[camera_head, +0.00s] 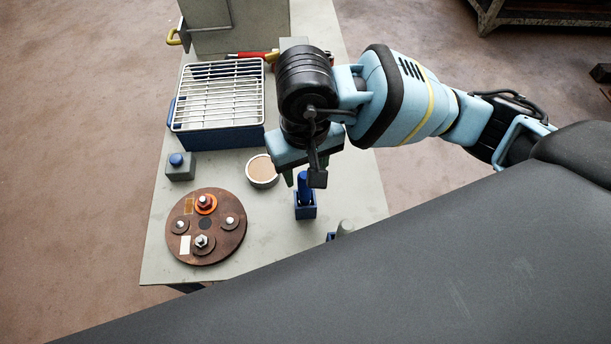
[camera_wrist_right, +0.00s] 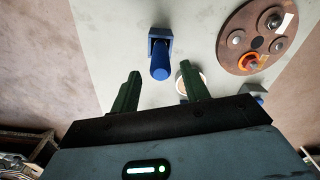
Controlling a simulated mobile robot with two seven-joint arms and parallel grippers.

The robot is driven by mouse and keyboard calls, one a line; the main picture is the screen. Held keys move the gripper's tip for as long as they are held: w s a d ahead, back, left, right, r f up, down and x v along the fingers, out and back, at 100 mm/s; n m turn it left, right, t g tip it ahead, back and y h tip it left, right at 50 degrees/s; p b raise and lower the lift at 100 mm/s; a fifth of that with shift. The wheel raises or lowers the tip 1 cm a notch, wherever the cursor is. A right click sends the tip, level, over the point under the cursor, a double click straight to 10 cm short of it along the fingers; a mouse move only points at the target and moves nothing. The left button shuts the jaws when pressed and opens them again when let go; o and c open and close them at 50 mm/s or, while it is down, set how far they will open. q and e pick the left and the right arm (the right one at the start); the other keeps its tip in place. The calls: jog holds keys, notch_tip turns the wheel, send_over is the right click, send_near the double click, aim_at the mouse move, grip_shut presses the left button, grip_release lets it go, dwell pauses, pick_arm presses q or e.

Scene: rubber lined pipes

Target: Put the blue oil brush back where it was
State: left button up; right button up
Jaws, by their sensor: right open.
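The blue oil brush (camera_head: 303,188) stands upright in a small blue holder (camera_head: 305,212) on the grey table. In the right wrist view the brush (camera_wrist_right: 160,66) points toward the camera from its holder (camera_wrist_right: 154,34). My right gripper (camera_head: 304,177) is above the holder, with its green fingers apart. In the right wrist view the open gripper (camera_wrist_right: 159,76) has the brush handle showing between and beyond its fingertips, with no visible contact. The brush's lower end is hidden inside the holder. My left gripper is not in view.
A round brown flange plate (camera_head: 217,243) with several bolts lies at the front left. A white round dish (camera_head: 262,171), a grey block with a blue knob (camera_head: 179,167) and a blue bin with a white rack (camera_head: 219,135) stand nearby. A grey cylinder (camera_head: 345,228) is right of the holder.

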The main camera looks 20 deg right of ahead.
notch_tip(320, 180, up, 8)
jog(key=shift+f, duration=0.2)
